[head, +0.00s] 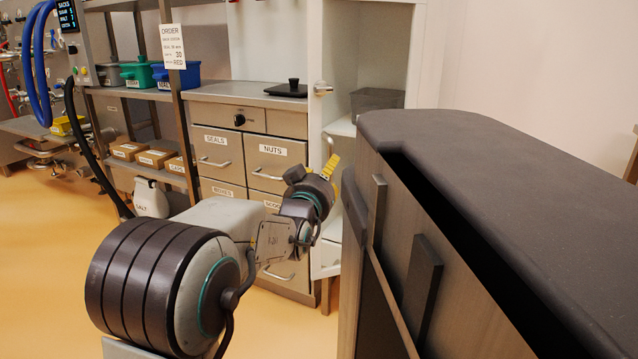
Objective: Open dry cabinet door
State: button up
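A tall white cabinet (415,60) stands at the back centre and looks like the dry cabinet, though I see no label on it. Its front is at least partly open, and a grey bin (377,101) shows on a shelf inside. A narrow white upright (316,50), possibly the door seen nearly edge-on, runs along its left side with a small metal handle (323,88). My gripper (332,166) has yellow fingertips and appears in front of the cabinet's lower part, below the handle. It does not appear to touch the handle. Its finger opening is hidden by the viewing angle.
A large dark-topped, wood-fronted unit (500,160) fills the near right and hides the cabinet's lower right. A drawer unit (223,139) stands left of the cabinet, with a black scale-like object (288,89) on top. Shelves with bins (139,73) are farther left. Orange floor (45,250) is clear at left.

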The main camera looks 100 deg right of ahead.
jog(key=shift+v, duration=2.1)
jog(key=shift+o, duration=0.2)
